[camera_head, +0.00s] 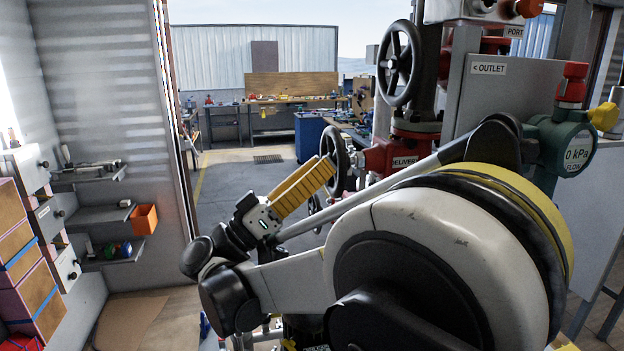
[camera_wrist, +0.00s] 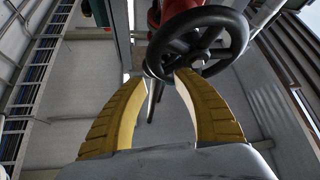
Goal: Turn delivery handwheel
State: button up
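In the wrist view a black spoked handwheel (camera_wrist: 203,16) on a red body fills the upper middle. My gripper (camera_head: 327,168) has yellow ribbed fingers pointing up and right toward the wheel's left side. In the wrist view my gripper (camera_wrist: 161,77) is open, with a clear gap between its fingertips. The right fingertip overlaps the lower rim in the picture. I cannot tell whether it touches. No rim is clearly clamped.
Another black handwheel (camera_head: 399,62) stands above the delivery valve. A panel (camera_head: 500,85) marked OUTLET and a green gauge (camera_head: 562,143) are at the right. Shelves (camera_head: 97,215) with an orange bin line the left wall. Open floor (camera_head: 235,185) extends toward the back benches.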

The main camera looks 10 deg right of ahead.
aim_at(336, 150)
jog(key=shift+d, duration=1.45)
jog(key=shift+c, duration=0.2)
jog(key=shift+d, duration=0.2)
grip_shut()
notch_tip(336, 150, up, 2)
jog(key=n+t+y+p, duration=0.1)
jog(key=n, duration=0.1)
jog(key=n+t+p, duration=0.2)
jog(key=n, duration=0.1)
jog(key=shift+w+a+y, duration=0.15)
jog(key=shift+y, duration=0.25)
jog(key=n+t+y+p, duration=0.1)
jog(key=n, duration=0.1)
jog(key=r+n+p, duration=0.1)
jog(key=shift+w+n+t+y, duration=0.4)
jog(key=shift+o, duration=0.2)
grip_release()
jog(key=shift+f+b, duration=0.3)
jog(key=shift+f, duration=0.05)
jog(key=shift+a, duration=0.15)
